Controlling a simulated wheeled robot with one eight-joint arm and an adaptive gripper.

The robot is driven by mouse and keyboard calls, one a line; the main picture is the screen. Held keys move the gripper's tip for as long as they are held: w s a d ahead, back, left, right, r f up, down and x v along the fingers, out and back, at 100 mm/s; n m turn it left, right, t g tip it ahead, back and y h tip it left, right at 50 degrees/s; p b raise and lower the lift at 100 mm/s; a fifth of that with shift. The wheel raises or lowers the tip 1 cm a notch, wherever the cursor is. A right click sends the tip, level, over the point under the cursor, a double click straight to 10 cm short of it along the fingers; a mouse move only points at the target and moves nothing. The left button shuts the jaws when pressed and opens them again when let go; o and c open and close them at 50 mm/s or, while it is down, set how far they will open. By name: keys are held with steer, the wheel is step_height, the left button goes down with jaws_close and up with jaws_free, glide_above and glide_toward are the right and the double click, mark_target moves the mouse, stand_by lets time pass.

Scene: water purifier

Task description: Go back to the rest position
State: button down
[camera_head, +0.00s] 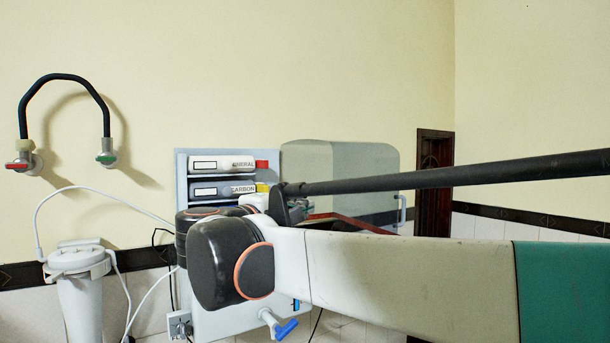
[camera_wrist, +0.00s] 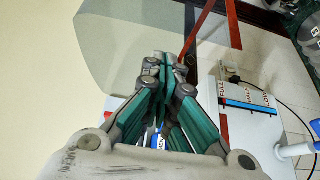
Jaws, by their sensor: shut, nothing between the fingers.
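My gripper (camera_wrist: 165,65) shows in the wrist view with its grey and teal fingers closed together and nothing held between them. In the head view my arm reaches in from the right and covers most of the gripper. The water purifier (camera_head: 182,185) is a pale wall unit behind my arm. It holds a cartridge marked MINERAL (camera_head: 222,163) with a red end and one marked CARBON (camera_head: 222,189) with a yellow end. Its lower middle is hidden by my arm. A blue-handled tap (camera_head: 285,329) sticks out below.
A grey translucent cover (camera_head: 345,165) stands right of the purifier; it also fills the upper left of the wrist view (camera_wrist: 130,40). A white canister (camera_head: 80,290) with tubes stands at left. A black bent pipe (camera_head: 64,76) with red and green valves is on the wall.

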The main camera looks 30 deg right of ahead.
steer(key=s+a+b, duration=0.1)
steer(key=s+a, duration=0.3)
steer(key=s, duration=0.1)
steer(key=s+f+m+g+y+b, duration=0.1)
steer(key=s+f+y+b, duration=0.15)
steer(key=f+b, duration=0.7)
steer(key=s+d+f+y+b, duration=0.1)
steer(key=s+f+y+b, duration=0.15)
steer(key=f, duration=1.35)
steer(key=s+f+m+g+y+b, duration=0.1)
steer(key=s+f+y+b, duration=0.3)
steer(key=f, duration=0.8)
steer(key=s+a+f+m+y+b, duration=0.1)
steer(key=f+b, duration=0.4)
steer(key=f, duration=0.5)
steer(key=s+a+f+m+y+b, duration=0.1)
steer(key=s+a+f+y+b, duration=0.2)
steer(key=f, duration=0.8)
steer(key=s+a+f+m+y+b, duration=0.1)
steer(key=s+a+f+y+b, duration=0.1)
steer(key=a+f+b, duration=0.3)
step_height(320, 180, down, 5)
steer(key=b, duration=0.4)
steer(key=shift+s+a+f+m+t+y, duration=0.2)
steer(key=shift+a+m+t+y, duration=0.1)
steer(key=shift+t+y, duration=0.1)
